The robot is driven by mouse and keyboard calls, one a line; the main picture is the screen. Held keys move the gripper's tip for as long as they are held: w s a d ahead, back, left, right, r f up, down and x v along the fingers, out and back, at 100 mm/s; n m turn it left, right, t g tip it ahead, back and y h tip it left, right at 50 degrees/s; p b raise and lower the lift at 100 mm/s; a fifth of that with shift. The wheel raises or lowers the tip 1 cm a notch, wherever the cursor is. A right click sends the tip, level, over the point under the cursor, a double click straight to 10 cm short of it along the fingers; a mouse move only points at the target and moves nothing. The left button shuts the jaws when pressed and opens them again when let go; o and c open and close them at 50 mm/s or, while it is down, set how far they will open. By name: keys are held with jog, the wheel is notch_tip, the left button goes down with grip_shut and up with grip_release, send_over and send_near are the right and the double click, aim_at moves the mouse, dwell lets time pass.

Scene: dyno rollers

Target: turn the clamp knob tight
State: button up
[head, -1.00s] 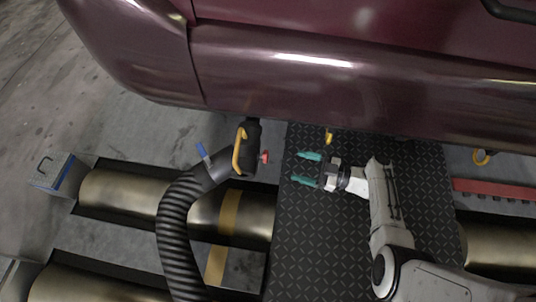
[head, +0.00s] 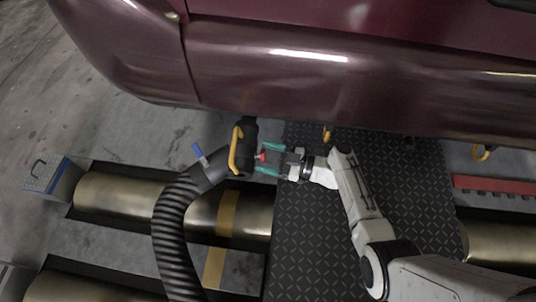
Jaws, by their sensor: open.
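The red clamp knob (head: 262,157) sticks out from the right side of the black hose nozzle (head: 243,160) in the head view. The nozzle has a yellow handle (head: 236,150) and sits at the end of a ribbed black hose (head: 172,240), just below the car's rear. My gripper (head: 270,159) has teal fingers and points left. Its fingers are open, one above and one below the knob, with the knob near the tips between them. I cannot tell whether either finger touches it.
The maroon car body (head: 300,75) overhangs the nozzle and gripper. A dark diamond-plate panel (head: 310,230) lies beneath my arm. Brass-coloured rollers (head: 120,200) lie to the left. A blue-and-grey box (head: 50,178) stands at far left, and a red strip (head: 495,187) lies at right.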

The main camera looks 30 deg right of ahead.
jog(key=c, duration=1)
jog(key=shift+c, duration=0.2)
jog(key=shift+m, duration=0.4)
jog(key=m+h+p, duration=0.1)
jog(key=m, duration=0.3)
jog(key=shift+s+r+m, duration=0.1)
jog(key=shift+m, duration=0.3)
jog(key=m+g+h+p, duration=0.1)
jog(key=m+p, duration=0.1)
jog(key=m, duration=0.3)
jog(key=shift+a+r+p, duration=0.1)
jog(key=shift+p, duration=0.2)
jog(key=m+g+p, duration=0.1)
jog(key=m+p, duration=0.1)
jog(key=m, duration=0.3)
jog(key=m+g+p, duration=0.1)
jog(key=m+p, duration=0.1)
jog(key=m, duration=0.2)
jog(key=shift+m, duration=0.3)
